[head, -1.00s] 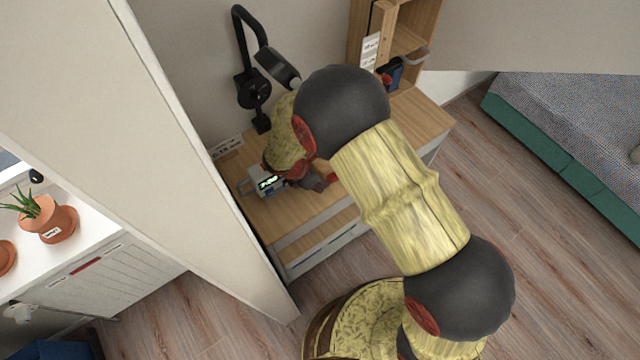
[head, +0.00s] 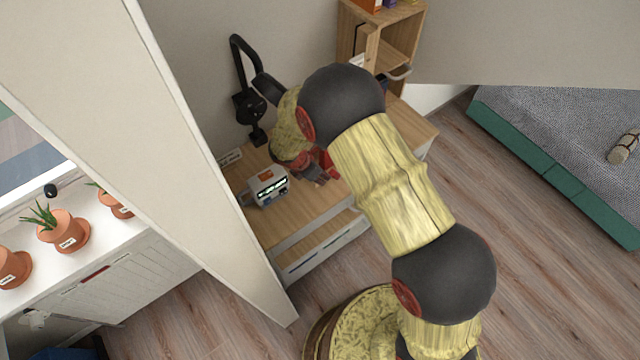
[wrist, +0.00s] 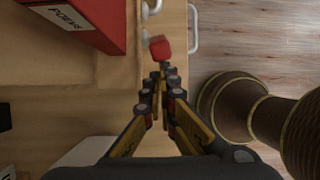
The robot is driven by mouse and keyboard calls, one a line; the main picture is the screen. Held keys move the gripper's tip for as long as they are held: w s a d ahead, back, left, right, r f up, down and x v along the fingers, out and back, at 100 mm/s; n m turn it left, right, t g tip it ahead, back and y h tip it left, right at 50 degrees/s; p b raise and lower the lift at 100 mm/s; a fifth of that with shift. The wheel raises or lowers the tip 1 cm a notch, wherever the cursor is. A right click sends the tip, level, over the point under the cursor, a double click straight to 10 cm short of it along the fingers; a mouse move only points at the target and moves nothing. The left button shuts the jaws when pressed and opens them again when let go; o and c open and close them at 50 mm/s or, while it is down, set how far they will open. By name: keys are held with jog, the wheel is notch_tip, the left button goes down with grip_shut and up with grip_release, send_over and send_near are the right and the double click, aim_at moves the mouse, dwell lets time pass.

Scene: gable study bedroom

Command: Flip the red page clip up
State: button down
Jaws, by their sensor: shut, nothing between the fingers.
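The red page clip (wrist: 160,47) shows in the wrist view as a small red block just beyond my fingertips, near the edge of the wooden top. I cannot tell whether it is flipped up or down. My gripper (wrist: 160,78) is shut and empty, its tips pointing at the clip with little or no visible gap. A red book labelled POEMS (wrist: 88,22) lies to the left of the clip. In the head view my gripper (head: 321,176) is low over the desk, and a red patch beside it (head: 329,164) may be the book or clip.
A white device with a lit display (head: 268,187) stands on the desk (head: 300,213) left of my gripper. A black lamp (head: 255,105) rises behind. A wooden shelf (head: 402,45) stands at the back right.

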jog(key=shift+w+d+r, duration=0.25)
jog(key=shift+r, duration=0.05)
dwell(0.5)
jog(key=v, duration=1.2)
dwell(0.3)
